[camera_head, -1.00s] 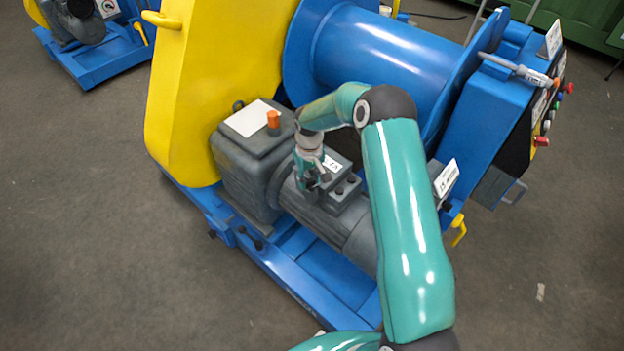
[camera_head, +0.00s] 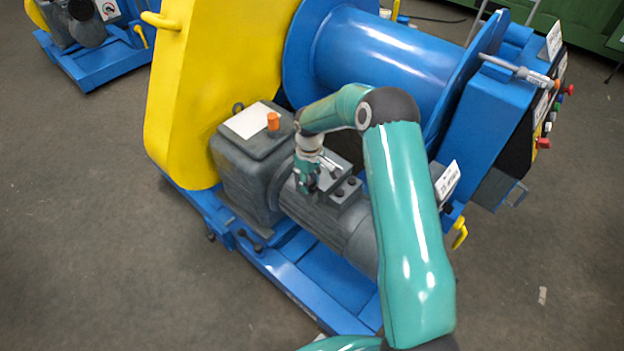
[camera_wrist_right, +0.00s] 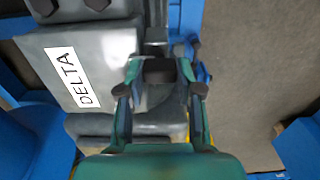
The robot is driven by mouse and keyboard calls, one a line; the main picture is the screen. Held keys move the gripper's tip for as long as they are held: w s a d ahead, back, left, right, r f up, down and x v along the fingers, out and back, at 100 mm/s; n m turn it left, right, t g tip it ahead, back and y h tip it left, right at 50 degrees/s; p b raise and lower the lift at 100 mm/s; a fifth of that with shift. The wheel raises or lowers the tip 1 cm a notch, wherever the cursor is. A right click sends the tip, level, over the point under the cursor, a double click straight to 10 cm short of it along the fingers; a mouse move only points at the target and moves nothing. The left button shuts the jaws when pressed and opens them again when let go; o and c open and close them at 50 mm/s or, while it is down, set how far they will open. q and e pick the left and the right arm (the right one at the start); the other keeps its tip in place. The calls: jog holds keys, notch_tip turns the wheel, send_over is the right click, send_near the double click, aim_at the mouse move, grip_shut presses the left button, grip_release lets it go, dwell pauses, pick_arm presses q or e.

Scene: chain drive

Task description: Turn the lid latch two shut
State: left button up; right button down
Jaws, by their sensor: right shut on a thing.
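The grey terminal box (camera_head: 328,200) sits on top of the motor, and its lid carries a DELTA label (camera_wrist_right: 71,77) in the right wrist view. Small dark round latches (camera_head: 338,193) stand on the box's near right part in the head view; which is latch two I cannot tell. My right gripper (camera_head: 307,188) points down at the box's left end. In the right wrist view its fingers (camera_wrist_right: 160,72) are shut on a small dark block-like piece between the tips, likely a latch. My left gripper is in neither view.
A gearbox (camera_head: 245,165) with an orange cap (camera_head: 273,121) stands just left of my right gripper. The yellow guard (camera_head: 200,90) and blue drum (camera_head: 385,55) rise behind. The blue base frame (camera_head: 300,285) runs below; grey floor is clear in front.

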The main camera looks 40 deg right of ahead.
aim_at(310, 182)
jog(key=c, duration=0.8)
grip_release()
jog(key=shift+r, duration=0.1)
jog(key=shift+o, duration=0.2)
notch_tip(310, 182, up, 12)
